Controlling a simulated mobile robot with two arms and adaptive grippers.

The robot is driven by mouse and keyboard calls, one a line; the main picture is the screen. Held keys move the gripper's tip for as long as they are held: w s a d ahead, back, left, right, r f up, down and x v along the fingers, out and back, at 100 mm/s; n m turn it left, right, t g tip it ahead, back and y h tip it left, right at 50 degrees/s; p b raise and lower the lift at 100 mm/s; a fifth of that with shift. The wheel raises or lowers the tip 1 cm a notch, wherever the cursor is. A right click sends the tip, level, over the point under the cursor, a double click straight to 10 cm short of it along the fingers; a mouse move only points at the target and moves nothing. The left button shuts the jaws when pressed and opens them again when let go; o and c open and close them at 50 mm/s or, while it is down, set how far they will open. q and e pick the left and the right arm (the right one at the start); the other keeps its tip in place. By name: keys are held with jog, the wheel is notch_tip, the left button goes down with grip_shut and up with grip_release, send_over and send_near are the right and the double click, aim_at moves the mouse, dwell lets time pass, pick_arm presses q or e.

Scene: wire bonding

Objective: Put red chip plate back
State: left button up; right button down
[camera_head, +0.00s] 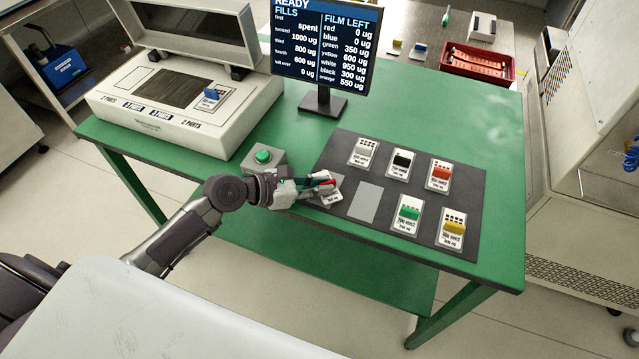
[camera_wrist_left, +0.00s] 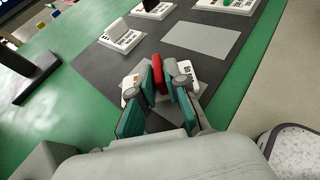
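The red chip plate (camera_head: 331,196) is a white labelled plate with a red upright tab. It is at the near left corner of the dark mat (camera_head: 385,223), over or on a grey slot there. My left gripper (camera_head: 322,181) has its fingers closed on both sides of the red tab, which also shows in the left wrist view (camera_wrist_left: 158,76). The fingers hide much of the plate, and I cannot tell whether it touches the mat. My right gripper is not in view.
White (camera_head: 363,152), black (camera_head: 400,163), orange (camera_head: 440,175), green (camera_head: 408,214) and yellow (camera_head: 452,228) plates stand on the mat. A grey slot (camera_head: 365,201) is empty. The blue plate (camera_head: 212,95) sits on the machine (camera_head: 165,122). A green button (camera_head: 263,156) and monitor (camera_head: 322,50) stand nearby.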

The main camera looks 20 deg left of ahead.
pick_arm(q)
jog(key=shift+o, duration=1.4)
jog(key=shift+r, duration=0.1)
jog(key=v, duration=1.2)
jog(key=shift+b, duration=0.4)
jog(key=shift+r, duration=0.1)
